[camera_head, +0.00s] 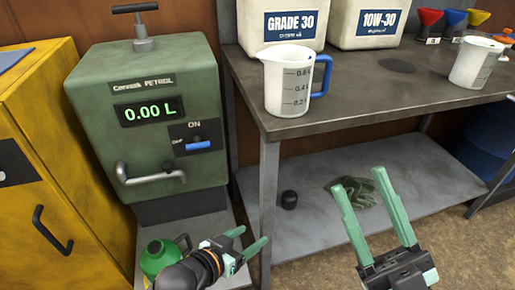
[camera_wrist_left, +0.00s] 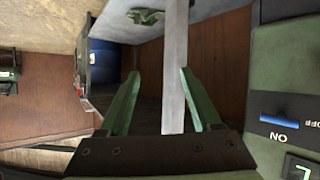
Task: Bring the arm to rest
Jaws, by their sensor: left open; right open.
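My left gripper (camera_head: 252,237) is low in the head view, in front of the gap between the green petrol dispenser (camera_head: 150,80) and the bench (camera_head: 385,92). Its jaws are open and empty. In the left wrist view its two fingers (camera_wrist_left: 158,76) stand apart, with the bench's grey leg (camera_wrist_left: 175,60) behind and between them. My right gripper (camera_head: 360,180) is open and empty in front of the bench's lower shelf. The dispenser's display (camera_head: 150,110) reads 0.00 L. Its blue switch (camera_head: 198,145) also shows in the left wrist view (camera_wrist_left: 282,121).
A measuring jug with a blue handle (camera_head: 287,82) stands near the bench's front left corner, another jug (camera_head: 475,62) at right. Oil containers (camera_head: 290,22) stand behind. A green can (camera_head: 158,257) is below the dispenser, partly hidden by my left arm. A yellow cabinet (camera_head: 55,160) is at left.

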